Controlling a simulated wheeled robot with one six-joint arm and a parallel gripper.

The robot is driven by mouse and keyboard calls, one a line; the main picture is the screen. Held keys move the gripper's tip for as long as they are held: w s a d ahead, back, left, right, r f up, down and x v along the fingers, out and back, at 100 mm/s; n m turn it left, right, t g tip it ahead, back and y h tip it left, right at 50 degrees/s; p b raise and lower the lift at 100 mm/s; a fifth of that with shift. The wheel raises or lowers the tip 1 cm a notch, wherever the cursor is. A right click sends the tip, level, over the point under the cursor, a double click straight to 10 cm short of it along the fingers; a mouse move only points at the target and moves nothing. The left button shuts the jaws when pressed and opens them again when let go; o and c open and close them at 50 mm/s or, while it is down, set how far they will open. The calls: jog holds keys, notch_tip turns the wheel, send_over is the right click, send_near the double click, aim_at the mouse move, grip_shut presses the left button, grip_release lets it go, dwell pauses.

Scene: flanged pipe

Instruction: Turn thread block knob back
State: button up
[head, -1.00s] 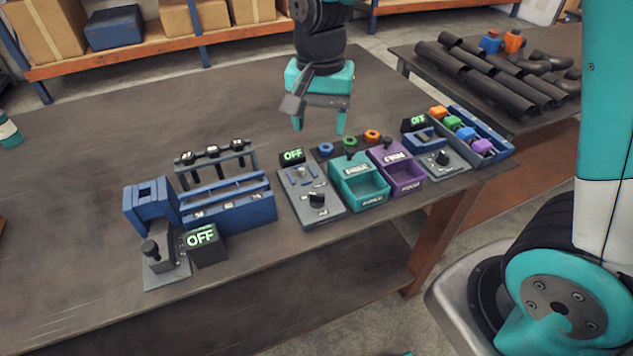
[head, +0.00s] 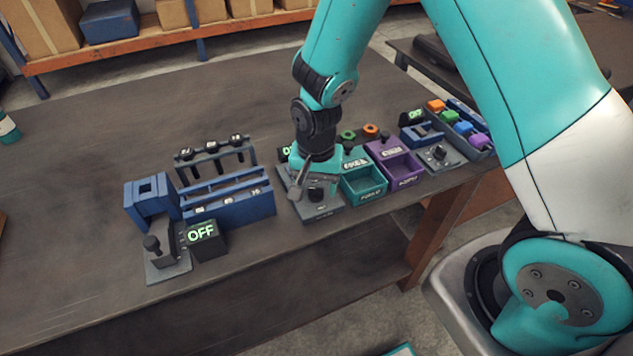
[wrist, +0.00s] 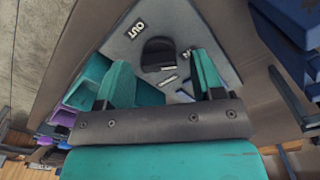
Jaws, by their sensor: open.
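The thread block is a grey plate (head: 318,213) on the bench, with a black knob (head: 316,194). My gripper (head: 314,182) is over the block, pointing down, and partly hides it in the head view. In the wrist view the black knob (wrist: 158,53) shows just beyond and between the two teal fingers of my open gripper (wrist: 163,66). A white-on-black OUT label (wrist: 135,33) is beside the knob on the grey plate. I cannot tell how far the fingertips are above the knob. The block's green-lit sign (head: 285,152) is mostly hidden by my arm.
A teal bin (head: 362,189) and a purple bin (head: 404,173) stand right of the block. A blue rack (head: 237,205) and a lever station with an OFF sign (head: 203,237) stand to its left. The bench front at left is clear.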

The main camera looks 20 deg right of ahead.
jog(key=shift+f, duration=0.2)
jog(key=shift+c, duration=0.4)
jog(key=c, duration=0.9)
jog(key=shift+o, duration=0.2)
jog(key=shift+n, duration=0.4)
jog(key=n, duration=0.4)
jog(key=shift+w+a, duration=0.1)
jog(key=shift+a+n, duration=0.1)
jog(key=shift+n, duration=2.4)
jog(key=shift+r, duration=0.1)
